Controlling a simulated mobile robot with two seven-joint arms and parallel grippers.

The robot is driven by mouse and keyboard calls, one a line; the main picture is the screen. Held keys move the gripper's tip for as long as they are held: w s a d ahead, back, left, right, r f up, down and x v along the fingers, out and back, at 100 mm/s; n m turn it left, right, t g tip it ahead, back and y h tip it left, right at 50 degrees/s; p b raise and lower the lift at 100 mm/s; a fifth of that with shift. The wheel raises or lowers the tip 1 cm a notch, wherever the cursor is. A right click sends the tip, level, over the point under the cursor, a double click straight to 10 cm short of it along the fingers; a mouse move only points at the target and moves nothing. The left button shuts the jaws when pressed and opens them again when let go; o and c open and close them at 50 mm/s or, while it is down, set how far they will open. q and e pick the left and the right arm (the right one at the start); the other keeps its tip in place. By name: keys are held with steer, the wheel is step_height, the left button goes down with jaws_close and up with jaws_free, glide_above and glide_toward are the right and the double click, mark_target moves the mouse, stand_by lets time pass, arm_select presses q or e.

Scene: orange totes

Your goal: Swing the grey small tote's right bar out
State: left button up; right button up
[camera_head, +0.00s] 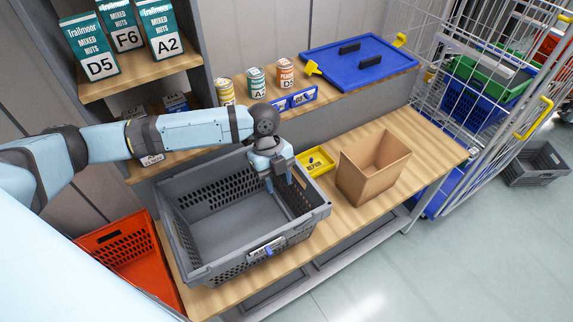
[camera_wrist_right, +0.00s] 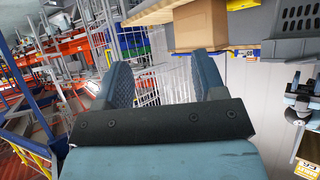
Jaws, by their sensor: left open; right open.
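The grey small tote (camera_head: 187,232) stands open and empty on the wooden bench, with perforated walls and a label on its near wall. A corner of it also shows at the upper right of the right wrist view (camera_wrist_right: 291,22). My left gripper (camera_head: 279,184) points down at the tote's far right corner, its open fingers just inside the rim. It hides part of that corner, and I cannot make out the right bar apart from the rim or tell whether the gripper touches it. My right gripper (camera_wrist_right: 163,72) is open and empty, away from the tote.
A cardboard box (camera_head: 375,168) and a yellow tray (camera_head: 316,161) sit right of the tote. Cans and a blue lid (camera_head: 358,62) stand on the shelf behind. A red tote (camera_head: 130,262) is at lower left. A wire cage trolley (camera_head: 475,75) stands right. The bench's right end is clear.

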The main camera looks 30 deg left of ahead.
mark_target(282, 207)
arm_select(q)
steer(key=shift+f, duration=0.15)
steer(key=shift+b+x, duration=1.2)
steer(key=shift+b, duration=0.05)
steer(key=b+x, duration=0.3)
steer(key=shift+s+f, duration=0.15)
steer(key=shift+s+d+f+b, duration=0.1)
steer(key=shift+d+f+b, duration=0.1)
steer(key=shift+f+b, duration=0.3)
steer(key=shift+r, duration=0.1)
arm_select(e)
step_height(282, 207, down, 7)
steer(key=s, duration=0.1)
steer(key=shift+a, duration=0.3)
steer(key=shift+r, duration=0.15)
